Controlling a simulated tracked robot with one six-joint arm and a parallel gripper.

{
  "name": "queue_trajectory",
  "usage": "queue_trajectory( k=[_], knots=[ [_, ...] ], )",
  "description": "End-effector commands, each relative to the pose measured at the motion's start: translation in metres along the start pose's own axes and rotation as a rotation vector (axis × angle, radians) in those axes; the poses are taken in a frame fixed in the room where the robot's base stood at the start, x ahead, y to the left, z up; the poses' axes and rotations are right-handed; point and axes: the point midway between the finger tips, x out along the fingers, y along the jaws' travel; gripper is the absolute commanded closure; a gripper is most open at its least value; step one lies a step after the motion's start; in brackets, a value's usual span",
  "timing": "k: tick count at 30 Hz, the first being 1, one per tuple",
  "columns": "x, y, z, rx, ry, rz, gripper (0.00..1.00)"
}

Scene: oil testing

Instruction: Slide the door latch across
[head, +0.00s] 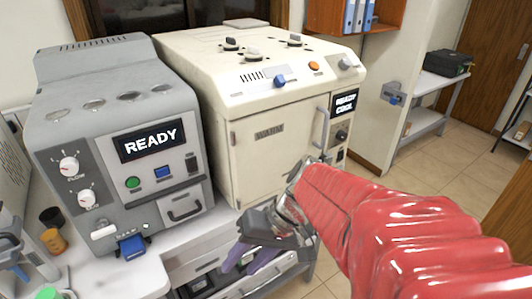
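A cream cabinet (265,150) marked WARM stands at the centre, its front door shut. An upright metal handle (322,128) is at the right edge of the door. A small grey fitting with a blue part (393,93) is on the wall edge further right; I cannot tell whether it or the handle is the latch. My gripper (243,262), at the end of my red-sleeved arm, points down in front of the cabinet, below the door. Its two purple fingers are apart with nothing seen between them. It is apart from the handle and the wall fitting.
A grey machine (125,140) reading READY stands at left on a white bench (105,280). Small amber and dark jars (53,240) are at its lower left. A side table (432,85) holds a black case (449,62). The tiled floor (440,140) at right is open.

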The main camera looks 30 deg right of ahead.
Motion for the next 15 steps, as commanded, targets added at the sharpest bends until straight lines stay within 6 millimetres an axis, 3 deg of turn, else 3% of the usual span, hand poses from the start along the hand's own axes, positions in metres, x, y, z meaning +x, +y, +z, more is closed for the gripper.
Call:
queue_trajectory(
  k=[8,15],
  knots=[
    [-0.003,0.016,-0.033,0.193,0.050,-0.289,0.61],
    [-0.023,0.045,-0.074,0.333,0.208,-0.532,0.61]
  ],
)
